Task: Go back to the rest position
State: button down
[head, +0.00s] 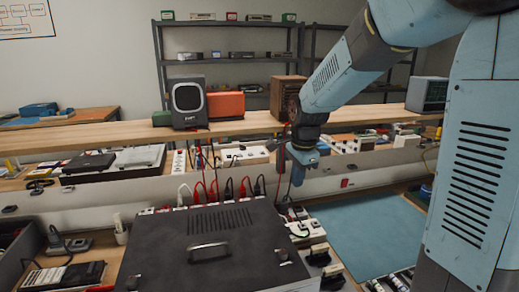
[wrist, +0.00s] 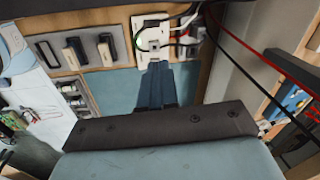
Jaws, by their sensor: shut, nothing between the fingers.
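My gripper (head: 297,178) hangs below my blue arm in the head view, pointing down over the back of the bench, beyond the right rear corner of a dark case (head: 230,245). It is shut and empty. In the wrist view its blue fingers (wrist: 156,72) lie together, with a white socket block (wrist: 152,32) beyond their tips. Whether the tips touch anything is hard to tell, but nothing is held between them.
Red and black cables (head: 215,188) rise close to the left of my gripper. A wooden shelf (head: 130,132) bears a speaker (head: 187,103), an orange box (head: 226,106) and a wooden box (head: 285,97) near my arm. A blue mat (head: 370,240) to the right is mostly clear.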

jog(key=s+d+r+n+t, duration=0.1)
jog(key=s+d+r+n, duration=0.2)
jog(key=s, duration=0.4)
jog(key=s+d+r+n+t, duration=0.1)
jog(key=s+d+r+n, duration=0.2)
jog(key=s+n, duration=0.3)
jog(key=s+d+r+n+t, duration=0.2)
jog(key=s+d+r+n, duration=0.1)
jog(key=s, duration=0.6)
jog(key=shift+s+d+r+n, duration=0.3)
jog(key=shift+s+r+n, duration=0.05)
jog(key=shift+r+n, duration=0.6)
